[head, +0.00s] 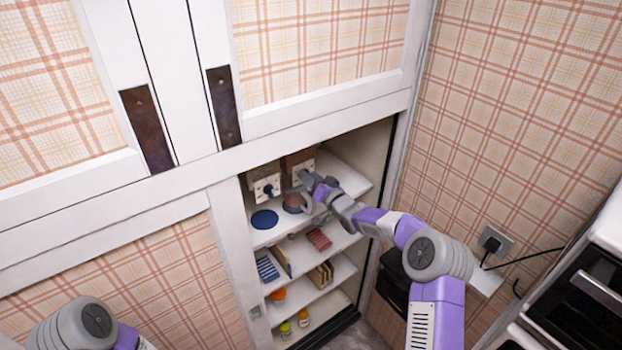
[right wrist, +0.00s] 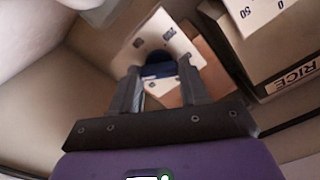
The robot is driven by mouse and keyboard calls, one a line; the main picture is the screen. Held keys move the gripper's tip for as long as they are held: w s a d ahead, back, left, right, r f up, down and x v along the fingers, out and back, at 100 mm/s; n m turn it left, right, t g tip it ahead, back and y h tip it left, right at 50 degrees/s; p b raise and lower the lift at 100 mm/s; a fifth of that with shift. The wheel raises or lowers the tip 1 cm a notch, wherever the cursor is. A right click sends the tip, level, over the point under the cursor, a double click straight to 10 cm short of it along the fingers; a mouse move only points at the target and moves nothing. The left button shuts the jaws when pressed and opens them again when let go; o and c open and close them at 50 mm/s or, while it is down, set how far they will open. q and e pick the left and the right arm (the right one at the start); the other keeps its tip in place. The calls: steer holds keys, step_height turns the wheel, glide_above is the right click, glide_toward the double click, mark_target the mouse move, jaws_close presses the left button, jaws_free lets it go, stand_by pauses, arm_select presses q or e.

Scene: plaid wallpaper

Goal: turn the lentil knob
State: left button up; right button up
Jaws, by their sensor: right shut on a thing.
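Two dispensers with pale dial plates stand side by side on the cupboard's top shelf. The left one has a blue knob (head: 268,190). My right gripper (head: 306,181) is at the dial plate (head: 299,171) of the right dispenser and partly covers it. In the right wrist view, my right gripper's fingers (right wrist: 158,72) are shut on a dark blue knob (right wrist: 157,69), which I take as the lentil knob; no lentil label is readable. Its dial plate (right wrist: 150,43) carries numbers and looks tilted. A neighbouring box (right wrist: 297,78) reads RICE. My left gripper is out of view.
A blue disc (head: 264,219) and a brown bowl-like thing (head: 293,203) sit below the dispensers. Lower shelves hold a red striped item (head: 319,239), a blue striped item (head: 267,269) and small jars (head: 303,318). The cupboard's right side wall is close to my right arm.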

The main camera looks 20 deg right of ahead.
steer(key=shift+f+n+b, duration=0.1)
steer(key=shift+n+b, duration=0.4)
steer(key=shift+b, duration=0.35)
steer(key=shift+c, duration=0.3)
steer(key=n+b, duration=0.5)
steer(key=b, duration=0.1)
steer(key=shift+a+n+b, duration=0.1)
steer(key=shift+n+b, duration=0.3)
steer(key=n+b, duration=0.2)
steer(key=n, duration=0.1)
steer(key=shift+n+b, duration=0.3)
steer(key=shift+b, duration=0.05)
steer(key=n+b, duration=0.2)
steer(key=n, duration=0.1)
steer(key=shift+a+n, duration=0.1)
steer(key=shift+n, duration=0.2)
steer(key=n+b, duration=0.2)
steer(key=n, duration=0.1)
steer(key=shift+s+n, duration=0.1)
steer(key=shift+n, duration=0.2)
steer(key=n+b, duration=0.2)
steer(key=n, duration=0.2)
steer(key=shift+n+b, duration=0.9)
steer(key=shift+n, duration=0.6)
